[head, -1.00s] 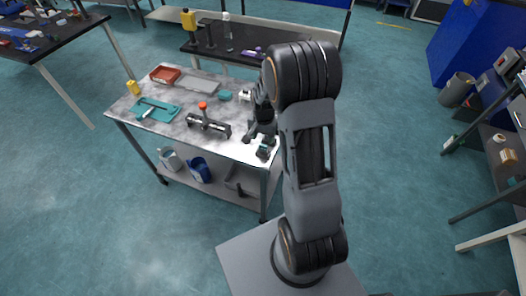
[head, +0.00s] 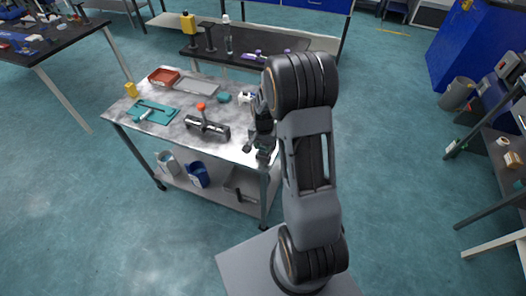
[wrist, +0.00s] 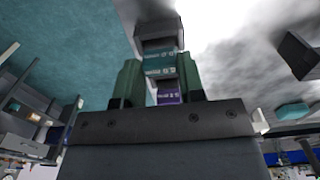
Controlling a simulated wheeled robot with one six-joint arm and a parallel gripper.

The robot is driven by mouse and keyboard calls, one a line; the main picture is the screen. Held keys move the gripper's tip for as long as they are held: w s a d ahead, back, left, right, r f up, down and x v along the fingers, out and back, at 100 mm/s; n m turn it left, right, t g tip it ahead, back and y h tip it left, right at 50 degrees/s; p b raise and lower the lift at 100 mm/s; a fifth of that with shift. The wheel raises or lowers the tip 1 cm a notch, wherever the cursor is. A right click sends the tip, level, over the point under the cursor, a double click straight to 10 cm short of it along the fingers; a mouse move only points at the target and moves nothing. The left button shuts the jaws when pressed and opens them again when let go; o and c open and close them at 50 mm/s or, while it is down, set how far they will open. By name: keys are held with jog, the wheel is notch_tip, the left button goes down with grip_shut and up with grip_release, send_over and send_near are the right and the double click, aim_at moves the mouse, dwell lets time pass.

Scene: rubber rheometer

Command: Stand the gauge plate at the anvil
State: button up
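My gripper (wrist: 159,82) shows at the bottom of the wrist view, its two green fingers on either side of a narrow stepped piece that looks like the gauge plate (wrist: 160,64). The plate has teal and purple labelled bands and a dark grey end, and the fingers appear closed on it. In the head view my gripper (head: 263,150) is at the front right corner of the metal bench, with the plate too small to make out. A black device with an orange-red knob (head: 201,107), possibly holding the anvil, stands on the bench to the left, apart from my gripper.
The bench top (head: 185,138) also bears a red tray (head: 164,75), a grey tray (head: 196,86), a teal board (head: 152,112), a small teal block (head: 224,97) and a yellow item (head: 131,90). A dark block (wrist: 297,56) shows at right in the wrist view.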

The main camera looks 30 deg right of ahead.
aim_at(263, 147)
jog(key=shift+c, duration=0.9)
jog(key=shift+r, duration=0.2)
jog(key=shift+r+p, duration=2.45)
jog(key=shift+r, duration=0.9)
jog(key=shift+f, duration=0.1)
